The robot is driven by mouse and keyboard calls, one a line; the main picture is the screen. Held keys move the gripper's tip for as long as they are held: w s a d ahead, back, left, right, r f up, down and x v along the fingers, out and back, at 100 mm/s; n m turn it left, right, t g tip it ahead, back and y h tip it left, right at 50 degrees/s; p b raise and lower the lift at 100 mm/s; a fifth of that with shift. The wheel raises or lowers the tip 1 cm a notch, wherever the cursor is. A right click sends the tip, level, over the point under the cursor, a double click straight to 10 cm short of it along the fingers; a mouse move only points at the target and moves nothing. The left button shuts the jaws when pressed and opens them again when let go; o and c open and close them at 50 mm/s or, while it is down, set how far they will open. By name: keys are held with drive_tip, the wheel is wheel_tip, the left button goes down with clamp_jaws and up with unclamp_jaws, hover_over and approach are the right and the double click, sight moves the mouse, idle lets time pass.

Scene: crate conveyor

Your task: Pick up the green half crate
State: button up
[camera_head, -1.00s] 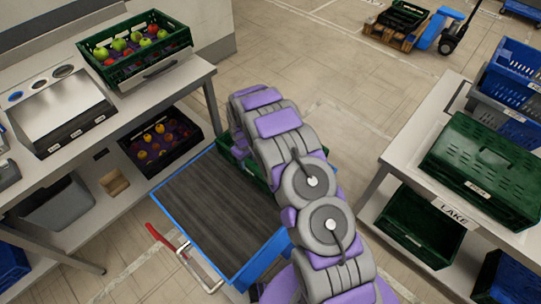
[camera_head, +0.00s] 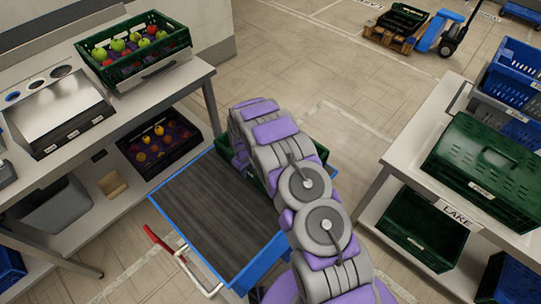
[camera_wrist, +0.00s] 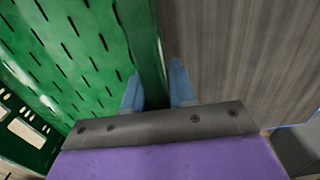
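The green half crate (camera_head: 222,147) is at the far end of the blue cart with the dark ribbed top (camera_head: 215,215), mostly hidden behind my arm in the head view. In the wrist view, its slotted green inside (camera_wrist: 75,55) fills the left, and its wall runs up the middle beside the grey ribbed surface. My gripper (camera_wrist: 157,90) has one blue finger on each side of this wall. The wall fills the narrow gap, and the fingers look shut on it. My gripper is hidden behind my arm in the head view.
A table (camera_head: 190,85) at left holds a green crate of apples (camera_head: 125,70), with a dark fruit crate (camera_head: 160,142) below. A shelf (camera_head: 400,160) at right holds a closed green crate (camera_head: 490,165) and other crates. Open floor lies beyond the cart.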

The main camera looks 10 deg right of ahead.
clamp_jaws()
idle(0.5)
